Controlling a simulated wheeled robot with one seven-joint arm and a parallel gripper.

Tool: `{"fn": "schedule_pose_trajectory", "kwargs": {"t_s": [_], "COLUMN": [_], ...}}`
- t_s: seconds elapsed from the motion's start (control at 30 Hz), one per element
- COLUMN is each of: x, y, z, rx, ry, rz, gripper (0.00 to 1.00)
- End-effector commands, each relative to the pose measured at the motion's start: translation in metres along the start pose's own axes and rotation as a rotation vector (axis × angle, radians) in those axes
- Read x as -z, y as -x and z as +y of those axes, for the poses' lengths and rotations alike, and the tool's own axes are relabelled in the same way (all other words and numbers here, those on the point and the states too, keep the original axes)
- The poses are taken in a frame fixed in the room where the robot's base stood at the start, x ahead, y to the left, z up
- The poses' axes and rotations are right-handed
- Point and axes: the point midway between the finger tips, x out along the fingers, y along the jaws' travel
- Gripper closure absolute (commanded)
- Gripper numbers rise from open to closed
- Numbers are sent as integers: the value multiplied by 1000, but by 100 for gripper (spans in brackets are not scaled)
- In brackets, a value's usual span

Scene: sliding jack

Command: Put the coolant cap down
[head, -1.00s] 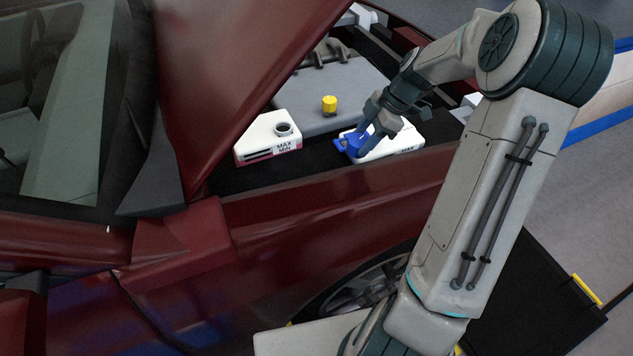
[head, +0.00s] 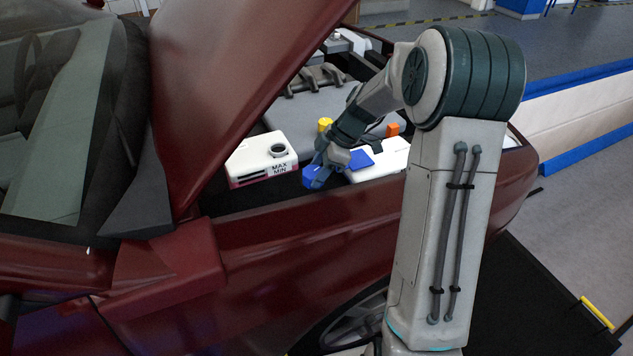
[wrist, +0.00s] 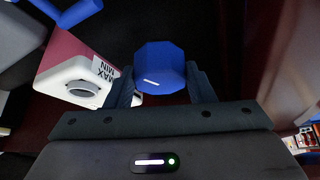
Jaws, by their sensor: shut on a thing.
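The blue coolant cap (head: 311,178) is held between the fingers of my gripper (head: 318,170). In the wrist view the cap (wrist: 160,66) sits between the two fingertips of my gripper (wrist: 162,88), tilted and clear of the white reservoir. The white reservoir marked MAX and MIN (head: 256,158) is left of the gripper in the head view and has an open dark neck; it also shows in the wrist view (wrist: 60,85). The cap is above the dark gap between this reservoir and a second white one (head: 390,160); whether it touches anything below is hidden.
The second reservoir bears a flat blue piece (head: 361,159). A yellow cap (head: 325,124) and an orange cap (head: 392,129) stand behind. The raised red bonnet (head: 240,90) is at left, and the red fender (head: 320,230) runs along the front.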

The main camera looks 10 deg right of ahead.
Motion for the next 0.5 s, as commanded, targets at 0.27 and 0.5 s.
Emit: {"fn": "schedule_pose_trajectory", "kwargs": {"t_s": [0.27, 0.5], "x": [2, -13], "y": [-20, -47], "z": [5, 5], "rx": [0, 0], "ry": [-2, -1], "rz": [0, 0], "gripper": [83, 83]}}
